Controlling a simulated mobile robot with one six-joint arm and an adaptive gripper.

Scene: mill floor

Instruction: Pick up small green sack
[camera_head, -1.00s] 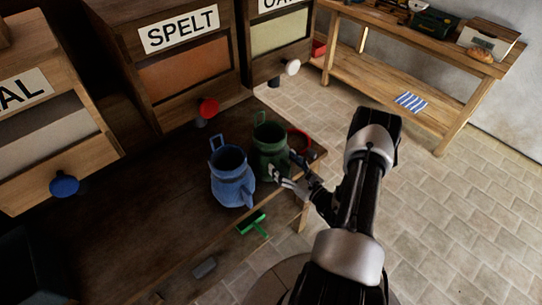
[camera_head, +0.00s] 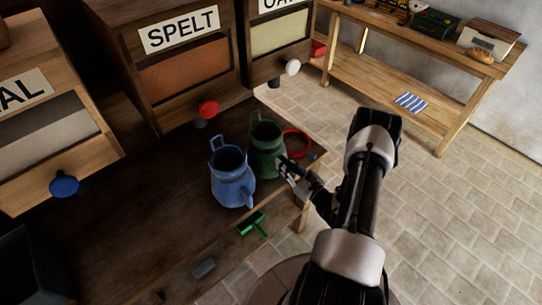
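A green sack-like container (camera_head: 265,146) with an open top and a handle stands on the dark wooden bench (camera_head: 130,215), near its right end. A similar blue one (camera_head: 231,180) stands just in front of it to the left. My gripper (camera_head: 284,168) is at the right side of the green one, its fingers close to or touching the lower side. The fingertips are small and partly against the green body, so I cannot tell how far apart they are or whether they grip it.
A red ring-shaped thing (camera_head: 298,143) lies behind my gripper. A green T-shaped tool (camera_head: 252,223) is at the bench's front edge. Bins with a blue knob (camera_head: 64,183), a red knob (camera_head: 209,108) and a white knob (camera_head: 292,67) stand behind. Open tiled floor (camera_head: 440,200) lies right.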

